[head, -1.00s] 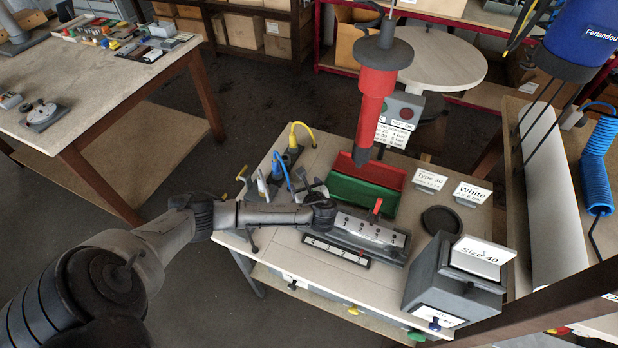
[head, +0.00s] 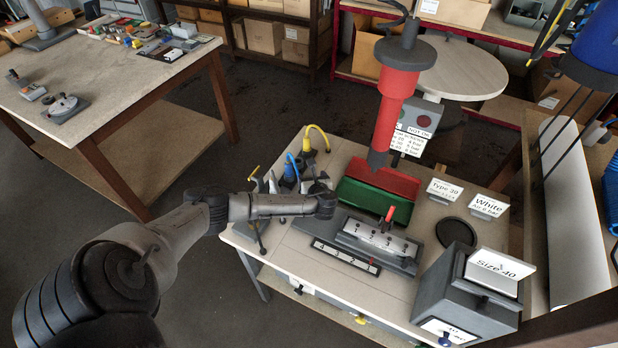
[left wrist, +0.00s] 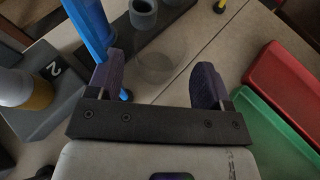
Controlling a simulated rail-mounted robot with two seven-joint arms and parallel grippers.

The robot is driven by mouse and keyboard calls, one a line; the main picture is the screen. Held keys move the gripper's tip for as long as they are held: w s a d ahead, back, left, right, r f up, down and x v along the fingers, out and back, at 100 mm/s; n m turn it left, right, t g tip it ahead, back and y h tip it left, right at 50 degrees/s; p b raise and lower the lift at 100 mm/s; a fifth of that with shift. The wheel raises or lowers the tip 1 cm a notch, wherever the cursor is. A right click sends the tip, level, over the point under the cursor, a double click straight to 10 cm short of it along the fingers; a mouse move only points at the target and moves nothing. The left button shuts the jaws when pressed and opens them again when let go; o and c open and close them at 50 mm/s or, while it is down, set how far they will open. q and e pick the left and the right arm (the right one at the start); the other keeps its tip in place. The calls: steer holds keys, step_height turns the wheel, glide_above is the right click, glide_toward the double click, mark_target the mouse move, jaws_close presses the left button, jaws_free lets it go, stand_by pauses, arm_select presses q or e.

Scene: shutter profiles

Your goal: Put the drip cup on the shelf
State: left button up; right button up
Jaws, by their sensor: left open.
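My left gripper (head: 322,190) is above the workbench (head: 292,243), beside the tools with blue and yellow hoses. In the left wrist view, my left gripper (left wrist: 160,66) is open. A clear, faint round cup-like thing (left wrist: 162,64) shows between its two purple fingers; it looks like the drip cup, but I cannot tell for sure. I cannot tell whether the fingers touch it. In the head view the arm and gripper hide this spot. A lower board (head: 330,304) runs under the workbench top; I cannot tell whether it is the shelf. My right gripper is not in view.
A dark holder with grey cups (left wrist: 143,14) and a blue tube (left wrist: 90,25) stand close to the fingers. A red bin (head: 385,180) and a green bin (head: 375,198) lie beyond the numbered block (head: 375,240). A red tool (head: 388,118) hangs above. A grey box (head: 455,295) stands right.

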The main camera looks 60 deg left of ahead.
mark_target(309, 173)
arm_select(q)
steer(key=shift+b+x, duration=0.5)
steer(key=shift+x, duration=1.65)
steer(key=shift+c, duration=0.2)
steer(key=c, duration=0.7)
